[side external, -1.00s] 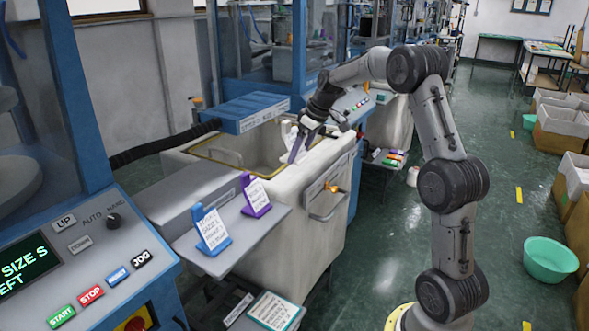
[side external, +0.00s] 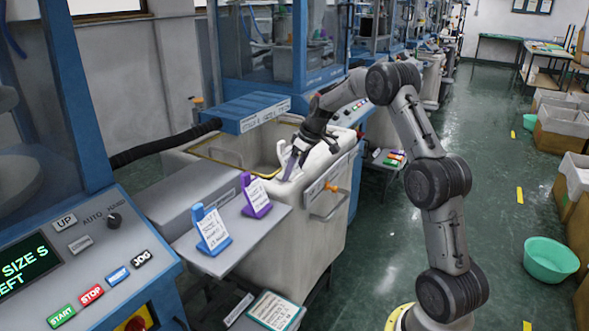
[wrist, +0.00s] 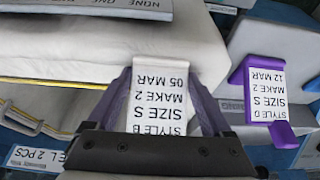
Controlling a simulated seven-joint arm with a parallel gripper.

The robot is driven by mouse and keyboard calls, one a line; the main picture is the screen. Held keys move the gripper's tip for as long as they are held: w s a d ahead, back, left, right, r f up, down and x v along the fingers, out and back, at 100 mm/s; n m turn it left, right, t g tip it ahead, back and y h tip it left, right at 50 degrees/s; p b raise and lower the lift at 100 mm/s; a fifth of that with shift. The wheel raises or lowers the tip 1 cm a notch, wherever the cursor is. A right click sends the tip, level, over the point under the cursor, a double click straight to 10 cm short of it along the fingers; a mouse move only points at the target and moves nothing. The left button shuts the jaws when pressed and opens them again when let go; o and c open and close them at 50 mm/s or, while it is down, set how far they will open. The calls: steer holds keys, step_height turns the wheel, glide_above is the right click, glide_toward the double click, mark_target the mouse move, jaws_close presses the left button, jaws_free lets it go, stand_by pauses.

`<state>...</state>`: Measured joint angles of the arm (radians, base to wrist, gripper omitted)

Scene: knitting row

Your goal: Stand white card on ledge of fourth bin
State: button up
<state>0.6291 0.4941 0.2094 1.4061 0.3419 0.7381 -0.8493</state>
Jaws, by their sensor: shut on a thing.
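The white card (wrist: 158,100) shows in the wrist view between my fingers, with printed lines reading STYLE B, SIZE S, MAKE 2, 05 MAR. My gripper (wrist: 160,82) is shut on it, one purple-grey finger on each side. In the side view my gripper (side external: 288,170) points down at the near rim of the pale bin (side external: 290,240). The card's far end lies over the bin's pale ledge (wrist: 75,55) in the wrist view. I cannot tell whether it touches. In the side view the card is mostly hidden by the fingers.
A purple holder (side external: 256,207) and a blue holder (side external: 207,222), each with a white card, stand on a grey shelf (side external: 250,232) beside the bin. A blue machine box (side external: 240,112) is behind the bin. A green basin (side external: 550,260) sits on the open floor at right.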

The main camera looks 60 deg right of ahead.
steer(key=shift+f, duration=0.15)
steer(key=o, duration=1.2)
steer(key=shift+c, duration=0.2)
steer(key=shift+s+r, duration=0.1)
steer(key=shift+r, duration=0.45)
steer(key=v, duration=1)
steer(key=s+a+r, duration=0.4)
steer(key=s+a, duration=0.1)
steer(key=a, duration=0.4)
steer(key=s+a+r, duration=0.3)
steer(key=s+a, duration=0.2)
steer(key=a, duration=0.4)
steer(key=s+a+f, duration=0.2)
steer(key=s+a, duration=0.3)
steer(key=s, duration=0.4)
steer(key=s+a+f+t, duration=0.1)
steer(key=s+a+f, duration=0.2)
steer(key=s+a, duration=0.3)
steer(key=s, duration=0.2)
steer(key=shift+s+f, duration=0.3)
steer(key=shift+s, duration=0.1)
